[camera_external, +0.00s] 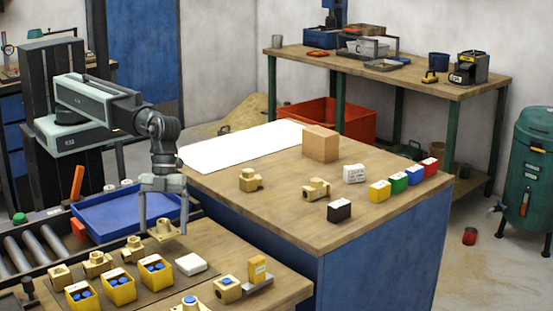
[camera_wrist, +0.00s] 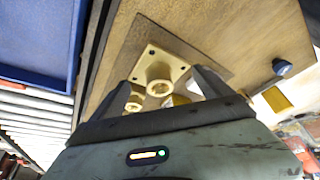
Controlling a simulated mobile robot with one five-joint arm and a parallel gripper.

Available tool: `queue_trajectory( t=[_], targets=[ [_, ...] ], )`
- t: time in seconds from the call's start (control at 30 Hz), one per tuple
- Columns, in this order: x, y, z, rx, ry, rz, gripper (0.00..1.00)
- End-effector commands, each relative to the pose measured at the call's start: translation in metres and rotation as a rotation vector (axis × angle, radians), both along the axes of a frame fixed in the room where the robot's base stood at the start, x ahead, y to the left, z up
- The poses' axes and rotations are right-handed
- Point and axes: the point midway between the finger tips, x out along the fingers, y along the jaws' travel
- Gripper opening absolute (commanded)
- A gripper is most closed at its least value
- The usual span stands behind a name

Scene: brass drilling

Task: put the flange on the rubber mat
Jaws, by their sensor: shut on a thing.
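My gripper (camera_external: 163,229) points down over the front wooden bench and is shut on the brass flange (camera_external: 165,231). In the wrist view, the flange (camera_wrist: 163,70) has a square plate with corner holes and a round hollow neck, between my two fingers (camera_wrist: 162,84). A thin, flat, brown-grey mat (camera_wrist: 128,48) shows on the bench beyond and below the flange. The same mat (camera_external: 150,298) is partly covered by yellow bins in the external view. The height of the flange above the bench is hard to tell.
Yellow bins with blue parts (camera_external: 119,290) and brass fittings (camera_external: 97,264) stand near my gripper. A white box (camera_external: 190,264) is to its right. A blue tray (camera_external: 125,215) lies behind it by the rollers. The larger blue bench (camera_external: 275,205) carries more fittings and coloured boxes.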

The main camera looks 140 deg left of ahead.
Motion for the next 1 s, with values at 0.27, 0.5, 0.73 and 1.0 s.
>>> queue_trajectory(
  t=[0.27, 0.5, 0.73, 1.0],
  targets=[
    [0.0, 0.0, -0.033, -0.001, -0.001, 0.0, 0.17],
    [0.0, 0.0, -0.037, -0.001, -0.001, 0.0, 0.17],
    [0.0, 0.0, -0.042, -0.001, -0.001, 0.0, 0.17],
    [0.0, 0.0, -0.04, -0.001, -0.001, 0.0, 1.0]
  ],
)
